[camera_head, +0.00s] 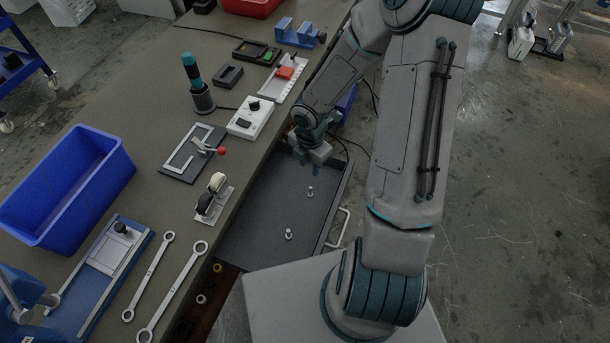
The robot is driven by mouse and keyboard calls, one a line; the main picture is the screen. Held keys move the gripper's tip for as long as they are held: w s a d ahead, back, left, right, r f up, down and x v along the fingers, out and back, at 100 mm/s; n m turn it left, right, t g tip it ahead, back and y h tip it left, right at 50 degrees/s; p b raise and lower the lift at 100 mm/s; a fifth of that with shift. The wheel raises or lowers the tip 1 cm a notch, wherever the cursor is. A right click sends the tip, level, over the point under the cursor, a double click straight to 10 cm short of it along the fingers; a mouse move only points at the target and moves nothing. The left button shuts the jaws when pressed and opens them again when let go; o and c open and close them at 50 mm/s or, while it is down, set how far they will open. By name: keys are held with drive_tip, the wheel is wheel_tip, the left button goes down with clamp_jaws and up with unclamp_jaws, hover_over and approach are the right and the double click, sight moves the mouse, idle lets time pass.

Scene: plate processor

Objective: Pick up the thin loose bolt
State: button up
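Two small pale bolts stand apart on the floor of the open dark drawer tray (258,225). One bolt (310,191) is toward the tray's right side, and the other bolt (289,234) is nearer its front. They are too small to tell for sure which is the thin one. My gripper (315,163) hangs over the far part of the tray, beyond the first bolt in the picture and apart from both. Its fingers are small and dark here, so whether it is open or shut does not show.
The grey workbench (165,215) runs along the tray's left side. It carries a blue bin (75,185), two wrenches (172,290), a roller fixture (213,198) and a white control box (250,118). The tray's handle (343,228) sticks out at right. Black cables lie near my gripper.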

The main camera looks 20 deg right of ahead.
sight(310, 188)
wheel_tip(310, 188, down, 8)
drive_tip(key=b, duration=0.2)
drive_tip(key=shift+a+b, duration=0.1)
drive_tip(key=shift+b, duration=0.2)
drive_tip(key=f, duration=0.2)
drive_tip(key=f+b, duration=0.1)
drive_tip(key=f, duration=0.2)
drive_tip(key=shift+s+d+f+b, duration=0.1)
drive_tip(key=shift+d+f+b, duration=0.2)
drive_tip(key=shift+f+b, duration=0.1)
clamp_jaws()
